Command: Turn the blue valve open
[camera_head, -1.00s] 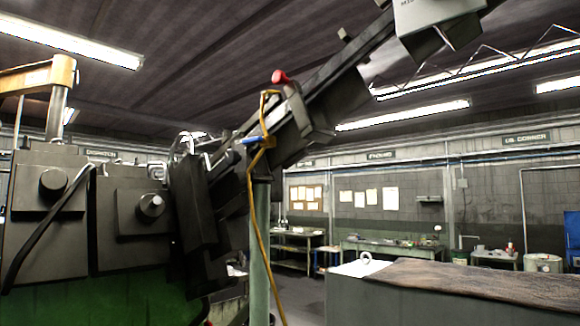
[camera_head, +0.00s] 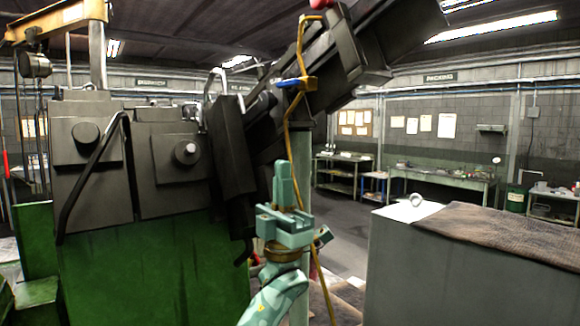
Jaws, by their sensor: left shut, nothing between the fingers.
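The blue valve handle (camera_head: 291,82) sits on a yellow pipe (camera_head: 289,125) beside the dark inclined chute of the machine. The handle lies roughly crosswise to the pipe. My left gripper (camera_head: 284,178) is teal and points upward from the bottom middle. It is shut and empty, below the blue handle and apart from it in the picture. My right gripper does not show.
A green and dark grey machine (camera_head: 150,262) fills the left. A red knob (camera_head: 320,4) sits higher on the yellow pipe. A pale green post (camera_head: 302,155) stands behind my gripper. A grey cabinet (camera_head: 410,262) with a brown cloth stands at right.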

